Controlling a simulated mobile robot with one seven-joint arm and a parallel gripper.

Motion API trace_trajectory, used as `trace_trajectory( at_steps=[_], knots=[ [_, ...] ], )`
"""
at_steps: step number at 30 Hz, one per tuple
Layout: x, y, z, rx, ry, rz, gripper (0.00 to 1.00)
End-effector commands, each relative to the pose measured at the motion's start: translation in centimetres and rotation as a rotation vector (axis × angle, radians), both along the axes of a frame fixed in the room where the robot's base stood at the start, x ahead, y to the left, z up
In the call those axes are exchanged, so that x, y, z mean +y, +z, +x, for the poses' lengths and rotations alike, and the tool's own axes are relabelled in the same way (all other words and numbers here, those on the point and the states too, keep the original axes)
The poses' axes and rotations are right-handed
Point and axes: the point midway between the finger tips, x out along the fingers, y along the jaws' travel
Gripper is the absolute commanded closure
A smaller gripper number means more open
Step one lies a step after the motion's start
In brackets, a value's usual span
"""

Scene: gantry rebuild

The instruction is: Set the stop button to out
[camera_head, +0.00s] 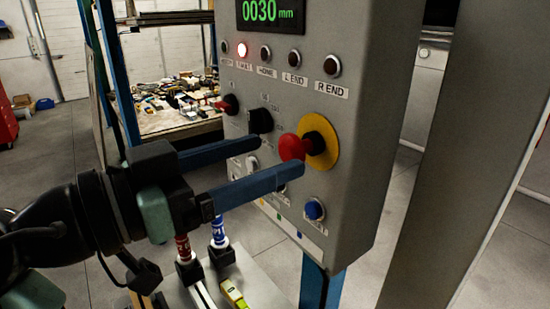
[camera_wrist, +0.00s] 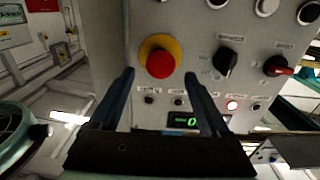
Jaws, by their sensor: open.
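The stop button (camera_head: 292,148) is a red mushroom head on a round yellow plate (camera_head: 321,142), on the front of a grey control box (camera_head: 352,190). A short stem shows between head and plate; I cannot tell whether it is latched. My gripper (camera_head: 278,153) is open, its two blue fingers pointing at the panel, with the tips close to the red head. In the wrist view the red head (camera_wrist: 160,64) sits between and just beyond the fingertips of the gripper (camera_wrist: 159,75). Nothing is held, and I see no clear contact.
Left of the button are a black selector knob (camera_head: 260,121) and a red knob (camera_head: 230,104). Above are a row of lamps, one lit (camera_head: 242,50), and a green readout (camera_head: 272,12). Markers (camera_head: 218,232) stand below the gripper.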

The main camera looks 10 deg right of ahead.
Motion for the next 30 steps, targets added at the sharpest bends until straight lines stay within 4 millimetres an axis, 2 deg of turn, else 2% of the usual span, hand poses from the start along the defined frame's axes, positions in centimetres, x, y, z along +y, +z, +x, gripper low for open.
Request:
trace_trajectory(
  at_steps=[1, 6, 13, 19, 30],
  knots=[
    [1.2, -0.4, -0.3, -0.003, 0.007, -0.001, 0.2],
    [4.8, -0.4, -1.9, -0.002, 0.006, 0.0, 0.2],
    [8.4, -0.2, -3.4, -0.001, 0.004, -0.001, 0.2],
    [9.5, -0.1, -3.9, 0.0, 0.002, -0.001, 0.2],
    [9.3, 0.0, -3.5, 0.007, 0.018, -0.004, 0.2]
  ],
)
